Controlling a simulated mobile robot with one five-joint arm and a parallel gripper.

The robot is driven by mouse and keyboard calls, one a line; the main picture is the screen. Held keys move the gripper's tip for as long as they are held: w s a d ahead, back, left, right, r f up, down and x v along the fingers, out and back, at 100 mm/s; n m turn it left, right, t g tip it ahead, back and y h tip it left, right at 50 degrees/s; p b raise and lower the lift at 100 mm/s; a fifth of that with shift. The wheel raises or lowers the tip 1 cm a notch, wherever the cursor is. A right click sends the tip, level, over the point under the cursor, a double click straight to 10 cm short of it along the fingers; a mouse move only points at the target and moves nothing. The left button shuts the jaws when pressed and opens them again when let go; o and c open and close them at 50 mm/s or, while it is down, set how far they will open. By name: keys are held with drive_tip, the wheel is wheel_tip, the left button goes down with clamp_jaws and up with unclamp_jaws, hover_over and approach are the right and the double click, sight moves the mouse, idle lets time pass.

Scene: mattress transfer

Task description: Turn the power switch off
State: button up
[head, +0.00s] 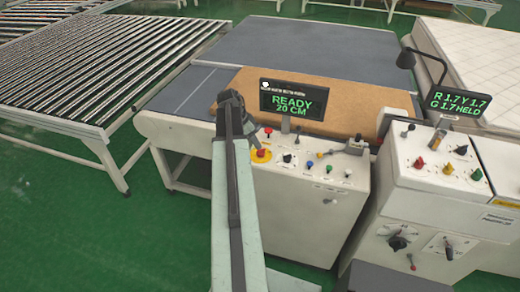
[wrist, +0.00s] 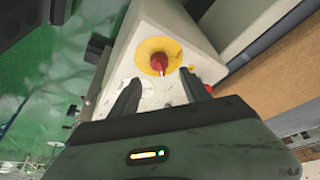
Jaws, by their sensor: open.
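A red knob (wrist: 158,63) on a round yellow plate (wrist: 148,48) sits on the white console in the wrist view. It also shows in the head view as a red knob (head: 261,153), just right of my arm. I cannot tell from any label whether this is the power switch. My gripper (wrist: 160,77) is open and empty, its two dark fingers on either side of the knob's near edge. They seem apart from the knob; the exact height gap is unclear. In the head view, the dark end of my arm is beside the console.
The white console (head: 320,200) carries several other small knobs and a READY display (head: 293,101). A second control box (head: 430,205) with dials stands at right. Grey beds and a brown mattress (head: 350,103) lie behind. A roller conveyor (head: 90,60) is at left, above green floor.

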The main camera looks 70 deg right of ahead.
sight(261, 152)
drive_tip(key=b+x, duration=0.7)
drive_tip(key=x, duration=0.1)
drive_tip(key=shift+r, duration=0.1)
clamp_jaws()
